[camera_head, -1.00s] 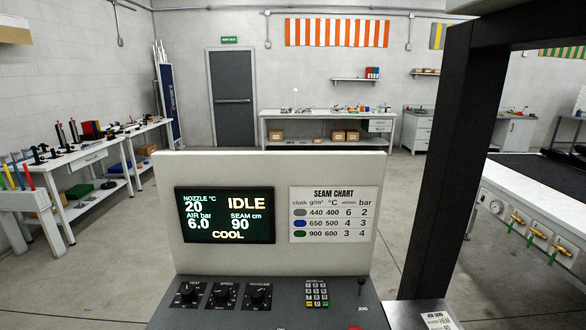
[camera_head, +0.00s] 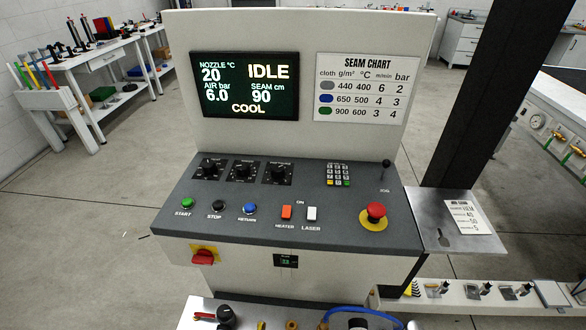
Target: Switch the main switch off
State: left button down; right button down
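The main switch is most likely the red rotary handle (camera_head: 203,257) on a yellow plate, on the front face of the control console (camera_head: 230,222) at its lower left. The handle looks roughly level, but it is too small to read its marked position. The display (camera_head: 246,85) above is lit and reads IDLE, COOL, nozzle 20, air 6.0 and seam 90. Neither of my grippers shows in the head view.
The console top holds three black knobs (camera_head: 243,171), green, black and blue buttons, a red heater rocker (camera_head: 287,212), a white laser rocker (camera_head: 312,213) and a red emergency stop (camera_head: 374,215). A dark post (camera_head: 485,100) stands right. A tray with tools (camera_head: 225,318) lies below.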

aim_at(203, 256)
jog(key=u, duration=1)
jog(key=l+z, duration=0.1)
jog(key=z, duration=0.25)
